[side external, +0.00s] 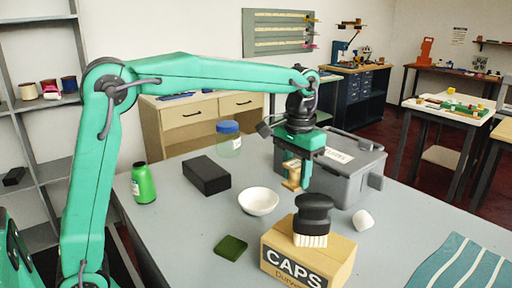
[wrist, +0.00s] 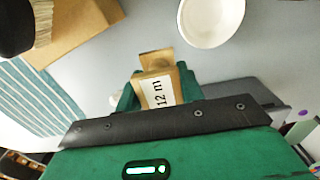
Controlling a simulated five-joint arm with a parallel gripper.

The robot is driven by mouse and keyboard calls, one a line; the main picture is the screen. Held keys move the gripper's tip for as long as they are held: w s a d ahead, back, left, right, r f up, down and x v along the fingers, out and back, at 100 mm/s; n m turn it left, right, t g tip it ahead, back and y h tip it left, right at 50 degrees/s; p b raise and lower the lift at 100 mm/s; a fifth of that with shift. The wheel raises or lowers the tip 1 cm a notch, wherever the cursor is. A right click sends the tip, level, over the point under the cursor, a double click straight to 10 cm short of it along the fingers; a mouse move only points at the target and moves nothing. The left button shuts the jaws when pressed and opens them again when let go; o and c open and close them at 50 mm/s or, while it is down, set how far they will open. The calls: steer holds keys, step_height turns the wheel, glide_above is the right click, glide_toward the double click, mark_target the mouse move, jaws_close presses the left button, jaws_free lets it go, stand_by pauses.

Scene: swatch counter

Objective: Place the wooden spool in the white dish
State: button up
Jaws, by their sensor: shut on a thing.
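The wooden spool (side external: 291,172) is held upright between the fingers of my gripper (side external: 296,176), raised above the counter. In the wrist view the spool (wrist: 157,88) shows a white label reading "12 m" and sits between the green fingers. My gripper is shut on it. The white dish (side external: 258,202) stands empty on the counter, to the left of and below the spool in the side view. In the wrist view the dish (wrist: 211,20) is at the upper right, apart from the spool, cut by the top edge.
A cardboard box (side external: 308,258) marked CAPS with a black brush (side external: 313,215) on top stands in front. A grey lidded bin (side external: 340,172) is behind my gripper. A black block (side external: 206,175), green bottle (side external: 143,183), green pad (side external: 230,247) and white piece (side external: 363,220) lie around.

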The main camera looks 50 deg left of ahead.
steer(key=shift+s, duration=0.1)
steer(key=shift+s+d+r, duration=0.6)
steer(key=shift+s+r, duration=0.35)
steer(key=shift+s, duration=3.3)
glide_above(260, 206)
step_height(260, 206, down, 7)
steer(key=shift+a, duration=0.15)
steer(key=shift+f, duration=0.15)
steer(key=shift+f, duration=1.85)
steer(key=shift+f, duration=0.15)
steer(key=o, duration=0.8)
